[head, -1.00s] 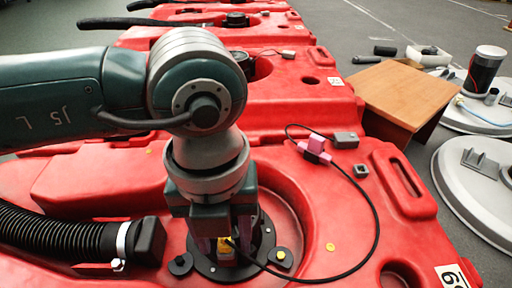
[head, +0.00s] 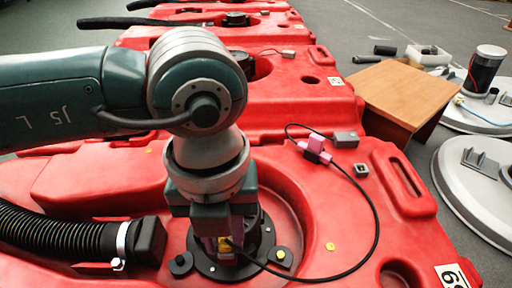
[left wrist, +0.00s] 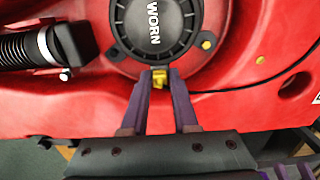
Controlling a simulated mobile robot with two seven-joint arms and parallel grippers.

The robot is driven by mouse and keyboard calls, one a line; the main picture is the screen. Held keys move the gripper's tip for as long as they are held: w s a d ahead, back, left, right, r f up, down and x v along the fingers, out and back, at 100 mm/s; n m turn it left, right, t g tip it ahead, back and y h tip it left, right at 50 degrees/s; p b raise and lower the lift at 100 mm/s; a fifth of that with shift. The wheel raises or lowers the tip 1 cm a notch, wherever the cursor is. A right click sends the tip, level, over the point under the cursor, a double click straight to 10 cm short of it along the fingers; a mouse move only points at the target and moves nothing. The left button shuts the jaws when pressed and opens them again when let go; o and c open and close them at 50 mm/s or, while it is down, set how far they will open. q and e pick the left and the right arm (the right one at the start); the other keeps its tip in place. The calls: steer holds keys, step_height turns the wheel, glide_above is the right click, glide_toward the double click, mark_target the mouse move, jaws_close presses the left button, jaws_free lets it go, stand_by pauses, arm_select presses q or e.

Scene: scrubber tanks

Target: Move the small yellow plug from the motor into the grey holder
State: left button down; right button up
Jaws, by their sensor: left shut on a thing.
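The small yellow plug (head: 225,244) is at the front of the black round motor (head: 259,245), with a black cable leading off it. In the left wrist view the yellow plug (left wrist: 160,77) sits at the rim of the motor (left wrist: 156,28), whose cap reads WORN. My left gripper (head: 224,245) points down with its purple fingers shut on the plug; the fingers (left wrist: 160,82) also show on both sides of it. I cannot tell how deep the plug sits. The small grey holder (head: 361,170), a square block with a dark opening, stands empty on the red tank to the right.
The black cable (head: 378,220) loops right to a pink connector (head: 316,144) near a grey box (head: 346,140). A black ribbed hose (head: 60,236) lies at left. A wooden box (head: 404,95) stands behind. The red surface between motor and holder is mostly clear.

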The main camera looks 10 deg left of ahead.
mark_target(224, 241)
stand_by(0.8)
arm_select(q)
jaws_free()
stand_by(0.4)
step_height(224, 241, up, 10)
steer(key=p, duration=0.6)
steer(key=shift+p, duration=0.4)
